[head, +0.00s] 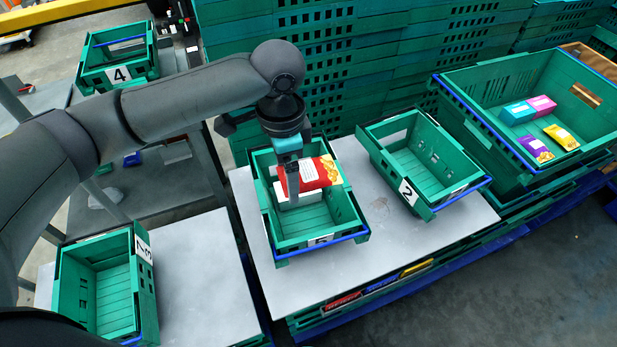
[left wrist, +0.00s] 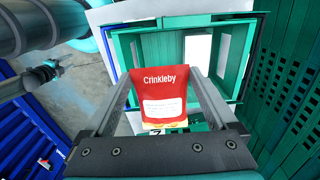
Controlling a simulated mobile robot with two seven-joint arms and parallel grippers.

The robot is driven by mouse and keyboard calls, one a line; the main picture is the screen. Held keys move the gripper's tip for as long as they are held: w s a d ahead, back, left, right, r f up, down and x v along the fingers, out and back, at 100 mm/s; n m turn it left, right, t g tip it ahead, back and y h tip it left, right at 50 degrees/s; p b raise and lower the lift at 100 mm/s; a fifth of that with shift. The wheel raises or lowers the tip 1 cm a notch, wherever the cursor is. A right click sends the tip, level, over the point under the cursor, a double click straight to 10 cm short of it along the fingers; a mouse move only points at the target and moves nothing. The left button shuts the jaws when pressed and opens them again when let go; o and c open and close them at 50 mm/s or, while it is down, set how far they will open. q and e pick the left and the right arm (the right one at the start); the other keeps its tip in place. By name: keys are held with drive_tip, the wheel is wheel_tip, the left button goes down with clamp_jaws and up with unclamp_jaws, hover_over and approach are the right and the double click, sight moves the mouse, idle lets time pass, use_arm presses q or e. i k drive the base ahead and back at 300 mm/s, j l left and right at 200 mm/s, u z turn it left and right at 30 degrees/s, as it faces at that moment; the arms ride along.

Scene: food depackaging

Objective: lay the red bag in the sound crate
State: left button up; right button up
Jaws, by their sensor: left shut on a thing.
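My left gripper (head: 291,188) is shut on the red bag (head: 319,172). The bag has a yellow food picture at one end in the head view. In the left wrist view the bag (left wrist: 162,88) sits between the two fingers, with the name "Crinkleby" and a white label facing the camera. Gripper and bag are over the middle green crate (head: 356,235); whether the bag touches it is unclear. A white patch shows inside that crate, partly hidden by the gripper. I cannot tell which crate is the sound one. My right gripper is not in view.
A tilted green crate marked 2 (head: 427,211) is to the right on the grey table (head: 395,245). A large crate (head: 487,133) at the far right holds several coloured packs. Other crates stand at left front (head: 147,305) and back left (head: 85,82). Stacked green crates (head: 350,50) rise behind.

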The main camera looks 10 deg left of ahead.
sight(422, 189)
drive_tip(key=i+l, duration=0.15)
drive_tip(key=l, duration=0.15)
drive_tip(key=i+l, duration=0.15)
drive_tip(key=l, duration=0.2)
drive_tip(key=i+l, duration=0.15)
drive_tip(key=l, duration=0.15)
drive_tip(key=i+l, duration=0.15)
drive_tip(key=l, duration=0.15)
